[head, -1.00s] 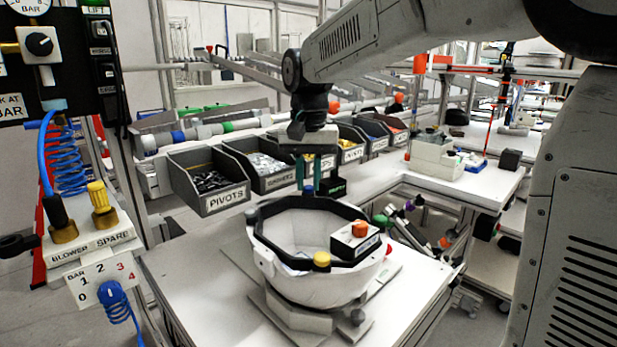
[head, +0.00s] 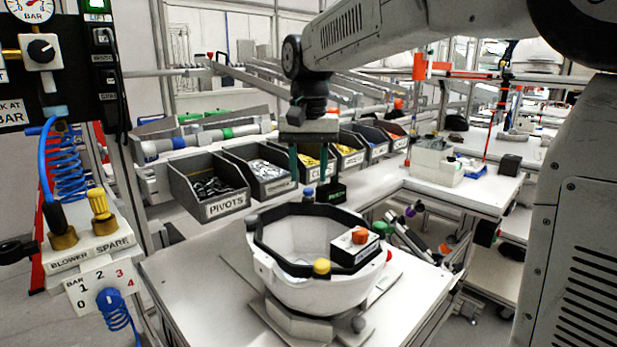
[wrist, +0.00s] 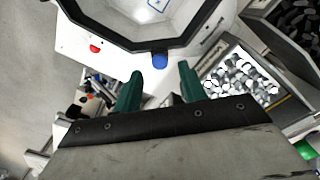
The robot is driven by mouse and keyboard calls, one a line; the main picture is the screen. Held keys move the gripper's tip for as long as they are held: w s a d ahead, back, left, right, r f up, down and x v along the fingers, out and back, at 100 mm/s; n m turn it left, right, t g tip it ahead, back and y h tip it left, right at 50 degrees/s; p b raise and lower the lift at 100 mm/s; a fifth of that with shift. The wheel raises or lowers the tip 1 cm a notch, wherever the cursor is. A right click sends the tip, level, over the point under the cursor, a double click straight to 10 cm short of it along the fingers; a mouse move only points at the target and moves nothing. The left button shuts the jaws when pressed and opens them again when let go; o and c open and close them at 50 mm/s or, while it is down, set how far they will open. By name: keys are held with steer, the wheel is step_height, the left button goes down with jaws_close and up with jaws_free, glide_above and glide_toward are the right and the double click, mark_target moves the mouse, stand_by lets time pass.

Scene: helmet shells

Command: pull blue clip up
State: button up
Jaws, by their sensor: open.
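The blue clip (head: 308,192) is a small blue knob on the far rim of the white helmet shell (head: 310,292), which has a dark band around its opening. In the wrist view the blue clip (wrist: 160,61) shows at the rim, just beyond and between my fingertips. My gripper (head: 308,178) points down above the far rim, its two green fingers apart and empty. It also shows in the wrist view (wrist: 160,73). I cannot tell the exact height gap to the clip.
A dark block with a green label (head: 331,194) stands close right of the clip. Parts bins, including the pivots bin (head: 226,205), line up behind. The white table (head: 205,290) is clear at left.

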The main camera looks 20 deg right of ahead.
mark_target(309, 189)
step_height(309, 189, up, 6)
steer(key=shift+f, duration=0.15)
stand_by(0.5)
